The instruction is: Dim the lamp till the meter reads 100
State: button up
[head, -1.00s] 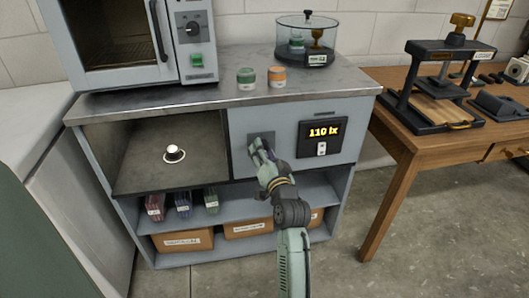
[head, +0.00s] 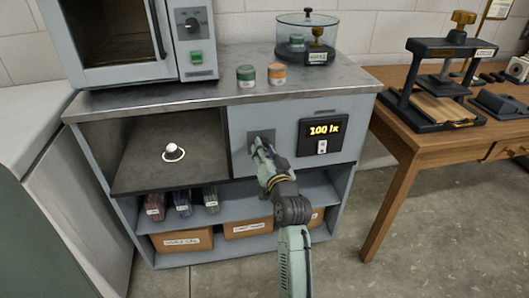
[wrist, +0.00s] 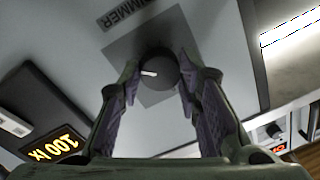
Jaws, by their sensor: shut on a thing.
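My gripper (head: 260,143) is at the plate, left of the meter, and hides the knob in the head view. In the wrist view its two fingers (wrist: 158,84) are on either side of the knob, shut on it. The lamp (head: 173,150), a small whitish dome, sits in the open compartment to the left.
A green-lidded jar (head: 245,76) and an orange-lidded jar (head: 277,76) stand on the metal cabinet top. A wooden table (head: 440,125) with a press is at the right.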

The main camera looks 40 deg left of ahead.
jog(key=o, duration=1.2)
jog(key=shift+c, duration=0.2)
jog(key=shift+d, duration=0.1)
jog(key=v, duration=1.2)
